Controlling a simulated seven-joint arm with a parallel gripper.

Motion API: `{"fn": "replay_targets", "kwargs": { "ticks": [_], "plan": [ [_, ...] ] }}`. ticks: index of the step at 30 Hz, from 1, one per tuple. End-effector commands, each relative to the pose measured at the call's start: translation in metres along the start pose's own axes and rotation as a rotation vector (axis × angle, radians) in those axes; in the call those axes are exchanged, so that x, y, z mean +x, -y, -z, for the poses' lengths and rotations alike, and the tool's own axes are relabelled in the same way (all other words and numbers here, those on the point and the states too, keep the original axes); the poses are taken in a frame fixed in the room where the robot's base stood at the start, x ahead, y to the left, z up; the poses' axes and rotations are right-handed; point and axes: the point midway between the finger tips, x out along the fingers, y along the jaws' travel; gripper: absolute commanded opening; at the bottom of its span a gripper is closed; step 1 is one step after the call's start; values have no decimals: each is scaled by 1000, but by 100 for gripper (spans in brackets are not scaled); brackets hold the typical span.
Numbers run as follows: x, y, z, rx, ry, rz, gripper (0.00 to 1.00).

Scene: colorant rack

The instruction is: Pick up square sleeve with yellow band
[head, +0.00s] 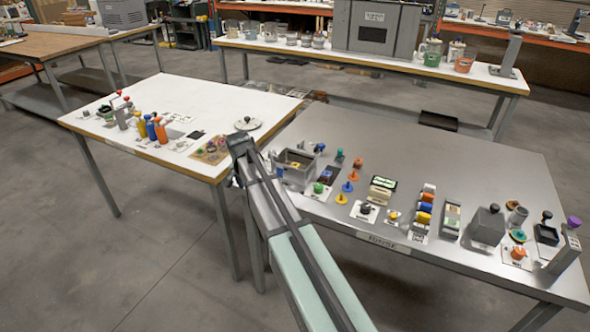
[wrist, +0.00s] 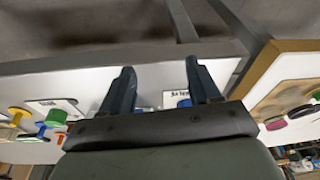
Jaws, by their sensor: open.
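My gripper (wrist: 158,80) is open, with two dark fingers spread apart and nothing held between them. In the head view its end (head: 240,145) is above the gap between the white table and the grey table. I cannot single out the square sleeve with a yellow band for sure. A yellow piece (head: 424,218) sits in a column of white, orange, blue and yellow pieces on the grey table, well to the right of my gripper. A small yellow part (head: 295,165) also shows inside an open grey box (head: 308,156). Both are too small to make out a band.
The grey table (head: 450,165) holds several knobs, discs and blocks along its front; its back half is clear. The white table (head: 215,95) holds orange bottles (head: 156,130) and a round plate with a knob (head: 248,123). A grey post (head: 566,250) stands at the right.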

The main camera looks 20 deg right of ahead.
Motion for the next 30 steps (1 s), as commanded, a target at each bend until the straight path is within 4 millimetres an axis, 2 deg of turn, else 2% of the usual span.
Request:
{"fn": "replay_targets", "kwargs": {
  "ticks": [1,5,9,12,15,19,23,30],
  "plan": [
    [-6,-2,23,13,12,-6,62],
    [-24,-18,71,40,55,-20,62],
    [-51,-44,131,72,112,-33,62],
    [-71,-63,166,88,148,-37,62],
    [-84,-82,187,104,181,-40,62],
    [-88,-99,195,128,220,-41,62],
    [-86,-105,196,137,235,-41,62],
    [-63,-106,189,138,236,-42,62]
  ]
}}
